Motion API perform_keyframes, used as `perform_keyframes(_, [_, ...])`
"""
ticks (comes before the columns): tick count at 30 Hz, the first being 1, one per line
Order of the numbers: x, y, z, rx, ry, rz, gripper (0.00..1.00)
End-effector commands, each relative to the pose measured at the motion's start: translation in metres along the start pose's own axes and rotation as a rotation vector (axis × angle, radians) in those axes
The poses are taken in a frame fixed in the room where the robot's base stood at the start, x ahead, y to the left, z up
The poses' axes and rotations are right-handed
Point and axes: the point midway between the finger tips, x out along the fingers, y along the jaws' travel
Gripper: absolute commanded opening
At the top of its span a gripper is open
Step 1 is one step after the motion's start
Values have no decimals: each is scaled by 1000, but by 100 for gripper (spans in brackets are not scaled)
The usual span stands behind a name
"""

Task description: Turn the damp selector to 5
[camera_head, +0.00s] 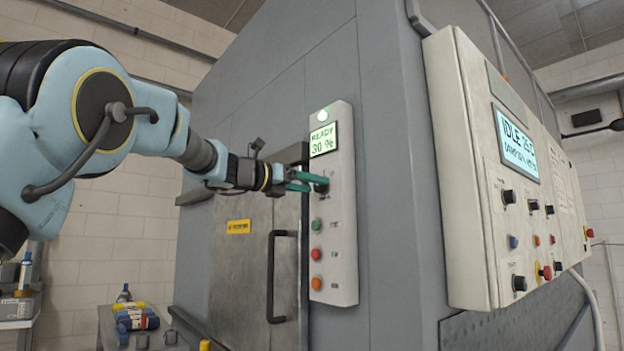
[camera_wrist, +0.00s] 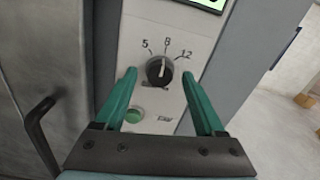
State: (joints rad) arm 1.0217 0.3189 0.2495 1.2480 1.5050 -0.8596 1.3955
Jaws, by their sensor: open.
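The damp selector is a black round knob (camera_wrist: 159,70) on the narrow white panel (camera_head: 345,240), with 5, 8 and 12 printed around it. Its pale pointer line points up, close to the 8. My gripper (camera_wrist: 160,85) has green fingers, one on each side of the knob, with gaps showing between them and the knob. In the head view my gripper (camera_head: 308,182) is at the panel and partly covers the knob (camera_head: 321,186). The small display (camera_head: 323,140) above reads READY 30 %.
Below the knob are a green button (camera_head: 317,224), a red button (camera_head: 316,254) and an orange button (camera_head: 316,283). A metal door with a black handle (camera_head: 272,280) is left of the panel. A larger control box (camera_head: 465,180) juts out on the right.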

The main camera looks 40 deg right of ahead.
Motion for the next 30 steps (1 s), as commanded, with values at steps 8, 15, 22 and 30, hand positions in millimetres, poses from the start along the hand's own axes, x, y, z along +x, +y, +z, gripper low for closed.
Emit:
perform_keyframes(8, [8,0,0,0,-1,0,72])
perform_keyframes(15, [8,0,0,0,0,0,59])
perform_keyframes(22, [8,0,0,0,0,0,33])
perform_keyframes(30, [8,0,0,-1,0,0,3])
